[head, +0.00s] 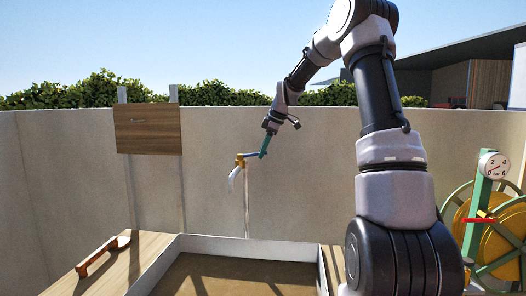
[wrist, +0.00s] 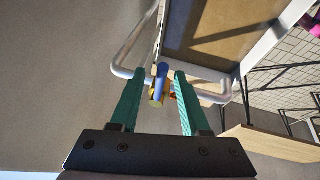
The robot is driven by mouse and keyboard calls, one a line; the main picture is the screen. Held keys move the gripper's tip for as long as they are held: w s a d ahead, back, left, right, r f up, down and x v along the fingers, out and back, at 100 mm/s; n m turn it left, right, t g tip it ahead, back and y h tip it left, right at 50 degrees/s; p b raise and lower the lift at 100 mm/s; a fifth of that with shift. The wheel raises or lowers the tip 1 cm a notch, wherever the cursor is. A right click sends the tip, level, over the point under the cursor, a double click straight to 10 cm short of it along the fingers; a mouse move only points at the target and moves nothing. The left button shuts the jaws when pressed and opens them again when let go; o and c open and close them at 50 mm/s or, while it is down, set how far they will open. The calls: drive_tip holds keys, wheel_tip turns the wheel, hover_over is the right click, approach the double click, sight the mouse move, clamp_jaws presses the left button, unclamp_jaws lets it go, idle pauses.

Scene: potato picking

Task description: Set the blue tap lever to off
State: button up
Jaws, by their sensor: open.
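The brass tap (head: 240,159) stands on a thin upright pipe in front of the wall. Its blue lever (head: 254,154) points to the right, roughly level, in the head view. A pale curved shape (head: 234,178) hangs from the tap's left side; I cannot tell whether it is spout or water. My gripper (head: 264,148) is at the lever's right end, pointing down. In the wrist view the green fingers of my gripper (wrist: 160,76) are apart, with the blue lever (wrist: 162,70) between their tips.
A large tray (head: 160,264) with a brown bottom lies below the tap. A brown-handled tool (head: 97,256) lies on the wooden ledge.

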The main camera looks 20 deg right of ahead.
drive_tip(key=v, duration=1)
drive_tip(key=shift+r, duration=0.35)
drive_tip(key=shift+s+d, duration=0.1)
drive_tip(key=s+a+r+m+t+h, duration=0.1)
drive_tip(key=s+a+m, duration=0.35)
drive_tip(key=s, duration=0.85)
drive_tip(key=s+a+r+m+t+h, duration=0.1)
drive_tip(key=s+r+m, duration=0.1)
drive_tip(key=s+m, duration=0.8)
drive_tip(key=s+f+m+t, duration=0.1)
drive_tip(key=s+f+m, duration=0.3)
drive_tip(key=s, duration=0.8)
drive_tip(key=shift+d+t, duration=0.3)
drive_tip(key=shift+d, duration=0.15)
drive_tip(key=shift+s+f, duration=0.1)
